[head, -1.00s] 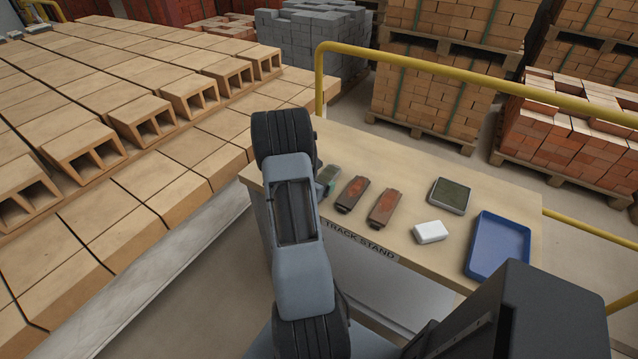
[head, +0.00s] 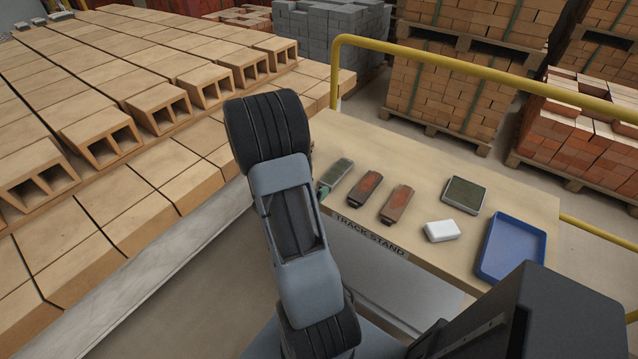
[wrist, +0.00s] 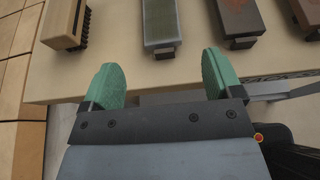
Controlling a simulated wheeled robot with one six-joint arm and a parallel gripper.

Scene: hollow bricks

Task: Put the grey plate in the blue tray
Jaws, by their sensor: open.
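A long grey plate (head: 339,172) with a dark tab at its near end lies at the left of the row on the stand. In the wrist view the grey plate (wrist: 161,22) lies just beyond my fingertips, roughly centred between them. My gripper (wrist: 163,75) is open and empty, its green fingers apart at the stand's near edge. In the head view my arm hides most of the gripper; only a bit of green shows beside the plate. The blue tray (head: 484,264) is empty at the stand's right end.
Two reddish-brown plates (head: 365,187) (head: 397,204) lie right of the grey one. A square dark-topped block (head: 463,194) and a white block (head: 441,231) lie near the tray. A brush (wrist: 65,24) lies left of the plate. A yellow rail (head: 480,77) runs behind the stand.

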